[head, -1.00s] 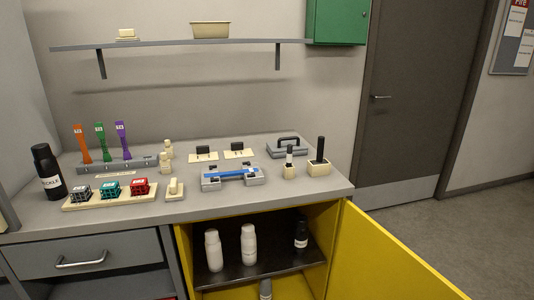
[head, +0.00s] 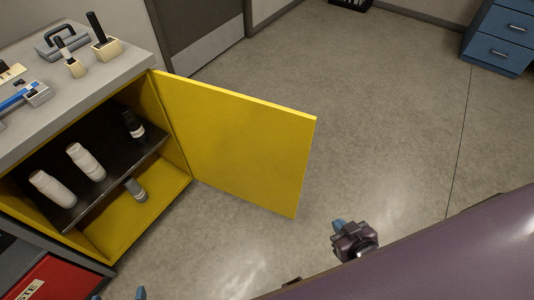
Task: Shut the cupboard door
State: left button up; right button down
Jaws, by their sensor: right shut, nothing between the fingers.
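The yellow cupboard door (head: 235,140) stands wide open, hinged at the right side of the yellow cupboard (head: 130,222) and swung out over the floor. Its free edge faces right. My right gripper (head: 340,226) is shut and empty, to the right of and below the door's free lower corner in the picture, apart from it. Two bluish fingertips of my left gripper (head: 120,294) show at the bottom edge, spread apart with nothing seen between them; the rest is out of view.
White bottles (head: 84,162) and a dark bottle (head: 133,125) stand on the cupboard's dark shelf (head: 112,185), inside its front edge. A grey bottle (head: 135,189) is below. A red bin (head: 62,281) is at lower left. Blue drawers (head: 500,35) stand far right. Floor beyond the door is clear.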

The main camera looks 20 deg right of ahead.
aim_at(255, 151)
jog(key=z, duration=0.2)
jog(key=u, duration=0.4)
jog(key=l+u, duration=0.85)
jog(key=l, duration=0.35)
jog(key=k+l+u, duration=0.1)
jog(key=l, duration=0.35)
jog(key=k+l, duration=0.1)
jog(key=l, duration=0.8)
jog(key=k+u, duration=0.05)
